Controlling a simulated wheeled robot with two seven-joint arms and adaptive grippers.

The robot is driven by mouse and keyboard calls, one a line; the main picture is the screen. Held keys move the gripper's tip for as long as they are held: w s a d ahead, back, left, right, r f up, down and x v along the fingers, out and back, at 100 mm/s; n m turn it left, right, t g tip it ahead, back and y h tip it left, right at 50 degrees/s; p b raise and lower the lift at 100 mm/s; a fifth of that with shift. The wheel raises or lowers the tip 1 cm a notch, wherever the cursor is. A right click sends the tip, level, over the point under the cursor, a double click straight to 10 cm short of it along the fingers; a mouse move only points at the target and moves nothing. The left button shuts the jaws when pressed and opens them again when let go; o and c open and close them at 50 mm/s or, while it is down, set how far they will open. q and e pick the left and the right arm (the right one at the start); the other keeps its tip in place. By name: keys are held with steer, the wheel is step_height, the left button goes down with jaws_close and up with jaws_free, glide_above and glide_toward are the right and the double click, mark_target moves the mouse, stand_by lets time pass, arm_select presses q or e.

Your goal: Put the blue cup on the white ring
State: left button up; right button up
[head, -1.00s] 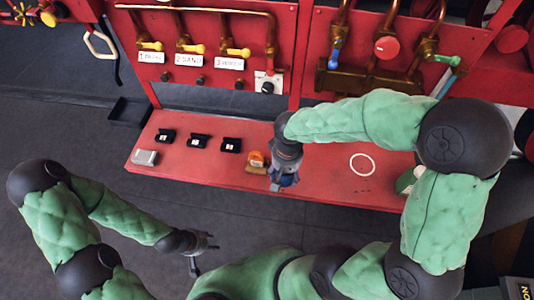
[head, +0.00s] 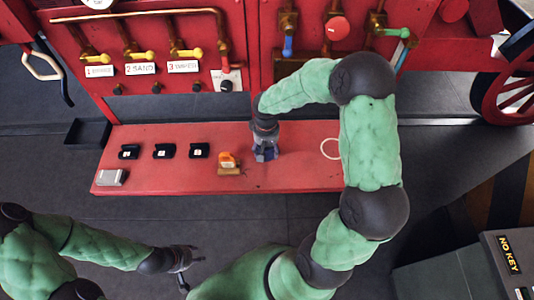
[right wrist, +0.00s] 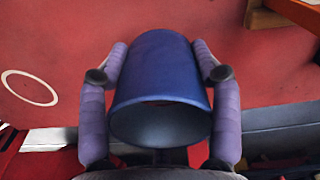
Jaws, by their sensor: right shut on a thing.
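The blue cup (right wrist: 160,70) is between the purple-grey fingers of my right gripper (right wrist: 160,100), which is shut on it. In the head view my right gripper (head: 265,150) points down over the red bench and mostly hides the cup; whether the cup touches the bench I cannot tell. The white ring (head: 324,141) lies flat on the bench to the right of the gripper, partly covered by my right arm. It also shows at the left of the right wrist view (right wrist: 30,73). My left gripper (head: 188,270) is open and empty in front of the bench.
The red bench (head: 300,178) also holds several small black holders (head: 164,151), a grey block (head: 111,178) and an orange item (head: 228,159). A red panel with pipes and valves (head: 180,53) rises behind. The bench between gripper and ring looks clear.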

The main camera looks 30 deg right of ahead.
mark_target(267, 153)
steer(key=shift+w+d+f+b, duration=0.15)
steer(key=shift+f+b, duration=0.1)
steer(key=shift+f, duration=0.75)
steer(key=shift+w+d+f+b, duration=0.15)
steer(key=shift+f+b, duration=0.05)
steer(key=shift+f, duration=0.8)
steer(key=shift+f, duration=0.2)
steer(key=o, duration=1.3)
steer(key=shift+o, duration=0.2)
steer(key=shift+r, duration=0.1)
